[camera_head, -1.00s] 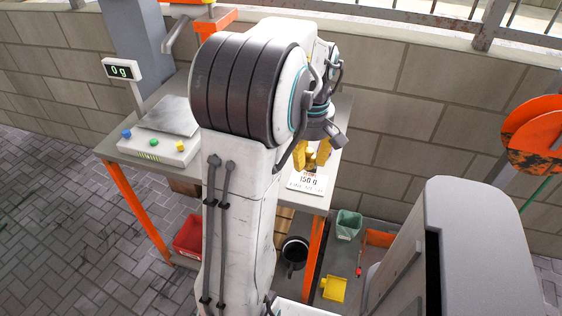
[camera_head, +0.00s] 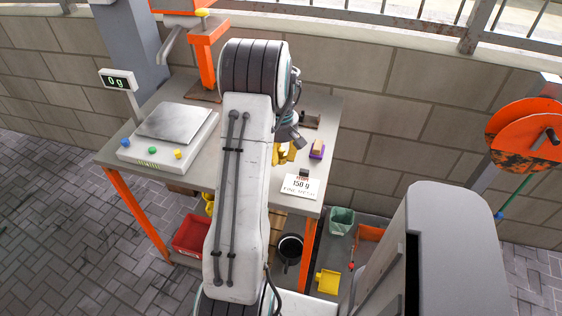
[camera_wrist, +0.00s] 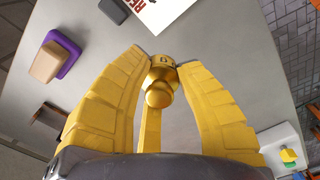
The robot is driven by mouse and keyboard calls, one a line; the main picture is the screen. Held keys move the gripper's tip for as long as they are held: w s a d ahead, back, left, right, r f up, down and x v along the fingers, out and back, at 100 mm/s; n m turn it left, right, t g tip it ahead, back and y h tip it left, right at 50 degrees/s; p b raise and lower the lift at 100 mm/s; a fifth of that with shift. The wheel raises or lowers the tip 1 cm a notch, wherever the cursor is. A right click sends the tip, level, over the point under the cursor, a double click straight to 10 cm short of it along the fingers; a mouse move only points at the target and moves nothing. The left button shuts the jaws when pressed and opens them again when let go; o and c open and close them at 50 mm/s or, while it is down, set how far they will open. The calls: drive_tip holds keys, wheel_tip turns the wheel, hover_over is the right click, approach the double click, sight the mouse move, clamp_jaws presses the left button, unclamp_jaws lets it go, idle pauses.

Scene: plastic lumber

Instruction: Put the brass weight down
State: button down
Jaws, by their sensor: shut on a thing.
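The brass weight (camera_wrist: 160,82) is a small golden piece with a round knob, seen in the wrist view between my fingertips. My gripper (camera_wrist: 165,68) has yellow fingers and is shut on it. Whether the weight touches the tabletop cannot be told. The scale (camera_head: 172,124) on the left side of the table has an empty plate, and its display (camera_head: 117,81) reads 0 g.
A tan and purple block (camera_head: 317,149) stands right of my gripper. Bare tabletop lies between these and the scale.

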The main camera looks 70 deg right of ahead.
sight(281, 170)
drive_tip(key=shift+f+p, duration=1.4)
drive_tip(key=shift+p, duration=0.1)
drive_tip(key=shift+f, duration=0.5)
drive_tip(key=shift+f, duration=0.1)
drive_tip(key=c, duration=1)
unclamp_jaws()
drive_tip(key=shift+o, duration=0.2)
